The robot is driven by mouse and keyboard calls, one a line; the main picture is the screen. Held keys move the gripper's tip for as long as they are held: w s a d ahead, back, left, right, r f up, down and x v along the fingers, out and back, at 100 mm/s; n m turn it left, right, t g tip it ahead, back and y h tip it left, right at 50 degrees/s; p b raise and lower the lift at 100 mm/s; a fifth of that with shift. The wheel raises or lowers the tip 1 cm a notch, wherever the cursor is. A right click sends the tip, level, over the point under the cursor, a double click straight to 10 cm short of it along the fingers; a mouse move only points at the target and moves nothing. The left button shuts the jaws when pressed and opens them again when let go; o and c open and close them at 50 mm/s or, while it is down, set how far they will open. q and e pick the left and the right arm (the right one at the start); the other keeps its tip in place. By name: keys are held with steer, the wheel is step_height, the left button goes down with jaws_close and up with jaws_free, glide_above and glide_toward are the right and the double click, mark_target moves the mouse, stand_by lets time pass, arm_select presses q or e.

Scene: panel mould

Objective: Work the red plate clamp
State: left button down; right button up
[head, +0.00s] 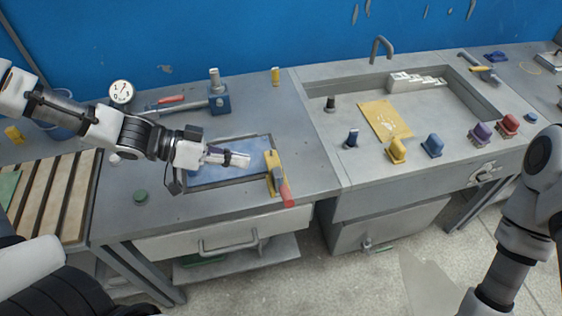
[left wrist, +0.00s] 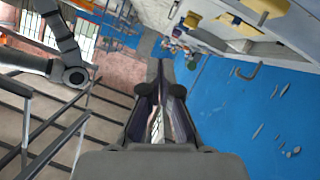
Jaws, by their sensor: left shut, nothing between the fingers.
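The plate clamp shows in the head view, with a yellow body (head: 272,163) and a red handle (head: 287,194) that points toward the bench's front edge. It sits at the right end of a framed blue panel (head: 213,174). My left gripper (head: 242,160) is shut and empty, over the panel and just left of the clamp's yellow body. I cannot tell whether its tips touch the clamp. Its fingers (left wrist: 159,105) lie together in the left wrist view, where I cannot make out the clamp. My right arm shows at the right, but its gripper is out of view.
Behind the panel stands a blue pump-like unit (head: 219,102) with a red-gripped lever (head: 171,99). A round gauge (head: 121,92) is at the back left. A green knob (head: 141,197) is at the front left. Right of the clamp, the grey bench top (head: 310,160) is clear up to the sink unit.

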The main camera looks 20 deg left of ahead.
arm_select(q)
step_height(320, 180, down, 3)
steer(key=w+d+b, duration=0.1)
steer(key=d+b, duration=0.1)
steer(key=b, duration=0.3)
glide_above(281, 188)
steer(key=shift+f, duration=0.9)
steer(key=f, duration=0.1)
steer(key=s+f, duration=0.1)
steer(key=f, duration=0.1)
steer(key=shift+s+f, duration=0.15)
steer(key=shift+s, duration=0.1)
steer(key=shift+w+f, duration=0.1)
